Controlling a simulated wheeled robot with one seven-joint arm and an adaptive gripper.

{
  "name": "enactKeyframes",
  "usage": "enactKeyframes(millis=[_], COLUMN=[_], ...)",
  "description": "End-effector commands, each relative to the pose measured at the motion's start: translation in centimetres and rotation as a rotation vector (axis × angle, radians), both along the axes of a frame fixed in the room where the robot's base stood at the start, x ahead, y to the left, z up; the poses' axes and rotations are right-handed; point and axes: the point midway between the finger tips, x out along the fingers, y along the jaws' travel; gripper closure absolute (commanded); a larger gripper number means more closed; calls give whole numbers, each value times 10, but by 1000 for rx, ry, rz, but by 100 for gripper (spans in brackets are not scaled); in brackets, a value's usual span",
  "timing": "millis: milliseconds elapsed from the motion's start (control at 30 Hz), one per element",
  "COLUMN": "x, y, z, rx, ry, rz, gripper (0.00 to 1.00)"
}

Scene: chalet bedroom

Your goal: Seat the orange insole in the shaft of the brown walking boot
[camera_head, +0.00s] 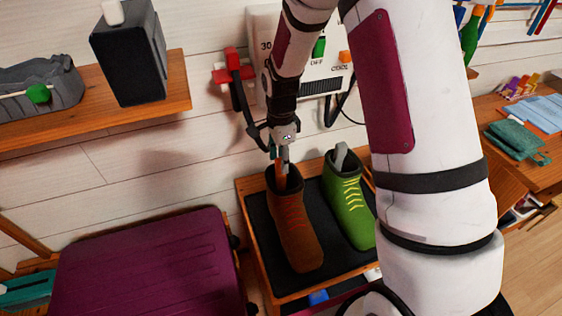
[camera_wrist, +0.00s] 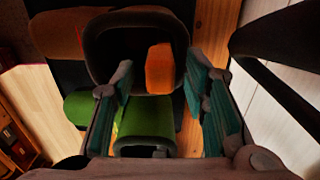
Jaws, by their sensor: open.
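The brown walking boot (camera_head: 298,233) stands upright on a dark mat, laced in orange, with its dark-lined shaft opening towards the wall. The orange insole (camera_head: 281,178) stands in that opening. In the wrist view the insole (camera_wrist: 160,68) shows inside the dark boot collar (camera_wrist: 97,40), towards its right side. My gripper (camera_head: 280,157) is directly above the shaft, pointing down. In the wrist view its teal-padded fingers (camera_wrist: 158,82) are apart, with gaps visible on both sides of the insole. The insole's lower part is hidden in the boot.
A green boot (camera_head: 348,205) with a grey insert stands close on the right. The wooden-edged tray (camera_head: 251,249) holds both boots. A purple suitcase (camera_head: 145,270) is to the left. A wall heater panel (camera_head: 330,55) and a red bracket (camera_head: 233,73) are behind my gripper.

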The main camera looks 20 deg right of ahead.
Motion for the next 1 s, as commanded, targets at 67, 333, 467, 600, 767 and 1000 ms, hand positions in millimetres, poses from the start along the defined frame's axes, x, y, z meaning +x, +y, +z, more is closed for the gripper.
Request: enactKeyframes(millis=[67,333,467,600,767,1000], x=[1,2,1,1,-7,-59], y=[0,0,0,0,0,0], z=[16,71,91,103,121,190], rx=[0,0,0,0,2,-8], ry=[-6,-6,-3,-2,-16,-101], rz=[0,1,1,1,50,379], gripper=[59,59,59,59,59,59])
